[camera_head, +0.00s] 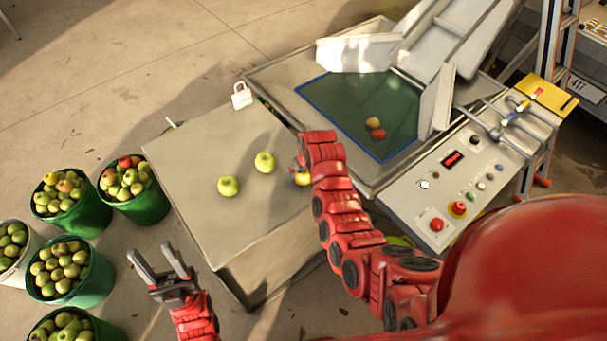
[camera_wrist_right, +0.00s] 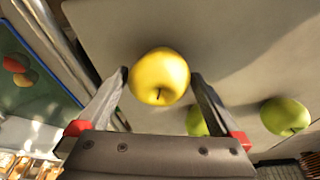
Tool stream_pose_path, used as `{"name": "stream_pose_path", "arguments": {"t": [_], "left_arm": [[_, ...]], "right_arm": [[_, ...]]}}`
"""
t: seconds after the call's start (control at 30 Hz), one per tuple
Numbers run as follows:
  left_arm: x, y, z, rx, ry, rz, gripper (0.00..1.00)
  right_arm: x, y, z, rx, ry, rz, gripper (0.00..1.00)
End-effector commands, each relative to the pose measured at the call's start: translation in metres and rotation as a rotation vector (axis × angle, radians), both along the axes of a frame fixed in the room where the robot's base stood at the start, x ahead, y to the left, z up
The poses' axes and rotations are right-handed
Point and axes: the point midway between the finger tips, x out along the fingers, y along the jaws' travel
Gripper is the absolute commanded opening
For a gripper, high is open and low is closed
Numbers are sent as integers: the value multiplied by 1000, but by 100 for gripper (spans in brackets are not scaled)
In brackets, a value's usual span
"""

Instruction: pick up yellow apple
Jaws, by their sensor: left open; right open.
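The yellow apple (camera_wrist_right: 159,76) lies on the grey table top, between and just beyond the fingertips of my right gripper (camera_wrist_right: 160,80) in the right wrist view. In the head view the yellow apple (camera_head: 302,178) is mostly hidden behind my right gripper (camera_head: 299,165). The right jaws are open; I cannot tell whether they touch the apple. My left gripper (camera_head: 160,262) is open and empty, left of the table and in front of the buckets.
Two green apples (camera_head: 265,162) (camera_head: 228,186) sit on the grey table (camera_head: 190,150). A green-floored tray (camera_head: 345,110) holds two reddish apples. A control panel (camera_head: 460,185) is at right. Several green buckets (camera_head: 90,215) of apples stand at left. A white padlock-shaped object (camera_head: 241,96) is at the table's back.

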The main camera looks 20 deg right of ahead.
Motion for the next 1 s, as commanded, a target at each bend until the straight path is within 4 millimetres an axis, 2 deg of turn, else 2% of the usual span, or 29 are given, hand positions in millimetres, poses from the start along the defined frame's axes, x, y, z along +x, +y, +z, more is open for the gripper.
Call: {"name": "stream_pose_path", "arguments": {"t": [0.17, 0.6, 1.0], "left_arm": [[0, 0, 0, 0, 0, 0, 50], [0, 0, 0, 0, 0, 0, 50], [0, 0, -4, 0, 0, 0, 50]], "right_arm": [[0, 0, 0, 0, 0, 0, 98], [0, 0, 0, 0, 0, 0, 19], [1, 1, 3, 0, -3, 1, 19]]}}
